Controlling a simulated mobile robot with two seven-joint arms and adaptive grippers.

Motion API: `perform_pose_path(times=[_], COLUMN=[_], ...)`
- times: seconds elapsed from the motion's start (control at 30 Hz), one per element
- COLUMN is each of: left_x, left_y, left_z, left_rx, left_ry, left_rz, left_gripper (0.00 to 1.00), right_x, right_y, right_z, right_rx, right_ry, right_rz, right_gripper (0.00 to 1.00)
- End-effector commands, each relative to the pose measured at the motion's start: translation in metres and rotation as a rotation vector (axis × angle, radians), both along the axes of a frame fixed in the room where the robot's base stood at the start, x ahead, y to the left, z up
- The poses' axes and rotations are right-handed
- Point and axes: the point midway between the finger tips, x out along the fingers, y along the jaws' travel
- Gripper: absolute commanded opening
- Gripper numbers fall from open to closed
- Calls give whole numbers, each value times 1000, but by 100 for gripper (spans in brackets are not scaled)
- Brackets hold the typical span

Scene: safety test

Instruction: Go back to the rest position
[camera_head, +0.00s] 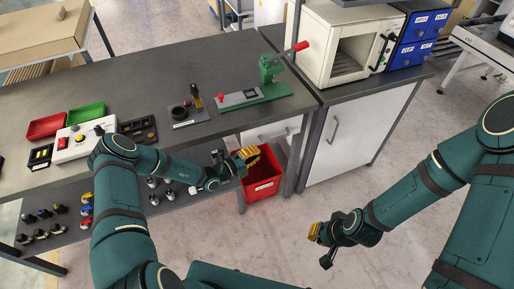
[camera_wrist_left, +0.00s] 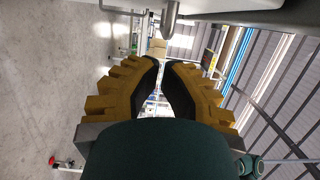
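My left gripper (camera_head: 249,156) hangs in front of the bench's front edge, above the red bin (camera_head: 262,186). In the left wrist view its yellow fingers (camera_wrist_left: 162,68) lean close together at the tips with a narrow gap and nothing seen between them. Whether this counts as open or shut is unclear. My right gripper (camera_head: 315,232) is over bare floor at the lower middle, apart from all furniture. Its fingers are small and seen at an angle, so their opening is unclear. I see no object in either gripper.
The dark workbench (camera_head: 150,85) holds a green press (camera_head: 262,90), red (camera_head: 46,125) and green (camera_head: 87,114) trays and a white button box (camera_head: 75,143). A white oven (camera_head: 345,45) and blue drawers (camera_head: 415,40) stand on the cabinet at right. The floor (camera_head: 340,185) between my arms is clear.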

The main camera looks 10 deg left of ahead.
Motion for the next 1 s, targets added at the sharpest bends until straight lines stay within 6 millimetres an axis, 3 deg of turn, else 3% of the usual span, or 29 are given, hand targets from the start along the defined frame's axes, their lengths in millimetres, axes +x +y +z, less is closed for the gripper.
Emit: perform_pose_path(times=[0.1,0.3,0.67,0.87,1.0], left_x=[-21,-49,-66,-70,-98], left_y=[22,44,58,47,-1], left_z=[1,0,0,0,0], left_rx=[3,2,2,38,233], left_ry=[2,2,-1,-8,-75], left_rz=[7,5,2,-40,-268], left_gripper=[0,0,0,0,0], right_x=[0,-1,-2,-2,-2], right_y=[0,1,1,1,1], right_z=[5,10,11,11,11], right_rx=[0,1,2,2,2], right_ry=[1,3,4,4,4], right_rz=[0,2,2,2,2], right_gripper=[0,0,0,0,0])
